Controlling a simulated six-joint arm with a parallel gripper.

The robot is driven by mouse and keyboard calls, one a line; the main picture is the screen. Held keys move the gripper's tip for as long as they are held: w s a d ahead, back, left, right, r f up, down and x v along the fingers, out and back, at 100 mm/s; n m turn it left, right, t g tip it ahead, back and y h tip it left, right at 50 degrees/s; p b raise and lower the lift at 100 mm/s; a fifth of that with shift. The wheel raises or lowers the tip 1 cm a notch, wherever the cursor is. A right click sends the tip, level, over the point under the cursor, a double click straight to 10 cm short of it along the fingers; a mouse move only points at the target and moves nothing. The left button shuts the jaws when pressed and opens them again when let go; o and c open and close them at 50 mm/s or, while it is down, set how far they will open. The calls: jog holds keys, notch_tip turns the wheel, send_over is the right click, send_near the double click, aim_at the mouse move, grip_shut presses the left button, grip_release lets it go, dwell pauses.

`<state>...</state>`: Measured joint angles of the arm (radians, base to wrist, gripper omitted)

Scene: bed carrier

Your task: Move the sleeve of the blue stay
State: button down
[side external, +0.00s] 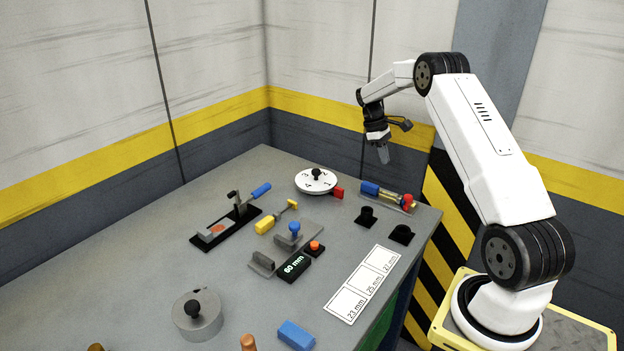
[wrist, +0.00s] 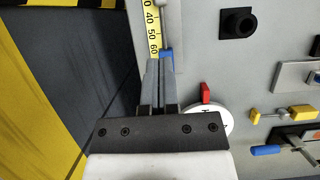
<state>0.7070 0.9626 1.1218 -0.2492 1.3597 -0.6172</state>
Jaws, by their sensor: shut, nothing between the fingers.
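The stay lies near the table's far right edge in the side view, with a blue sleeve (side external: 370,188) at its left end and a red knob (side external: 408,199) at its right end. In the wrist view a yellow scale (wrist: 154,18) marked 40, 50 and 60 runs beside the stay's grey rod. The blue sleeve (wrist: 167,54) shows there just beyond my fingertips, partly hidden by them. My gripper (side external: 384,158) is shut and empty, pointing down above the stay and apart from it in the side view. In the wrist view my gripper (wrist: 160,66) overlaps the sleeve end.
A white dial (side external: 316,182) with a red tab stands left of the stay. A blue-handled clamp (side external: 240,205), a yellow-handled tool (side external: 275,219) and a 60 mm display (side external: 294,266) sit further left. Walls rise behind the table.

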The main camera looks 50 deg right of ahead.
aim_at(400, 196)
jog(key=shift+x, duration=4.95)
jog(key=shift+s+f, duration=0.1)
jog(key=shift+s, duration=0.95)
jog(key=v, duration=1)
jog(key=shift+w+r, duration=0.2)
jog(key=shift+a, duration=0.1)
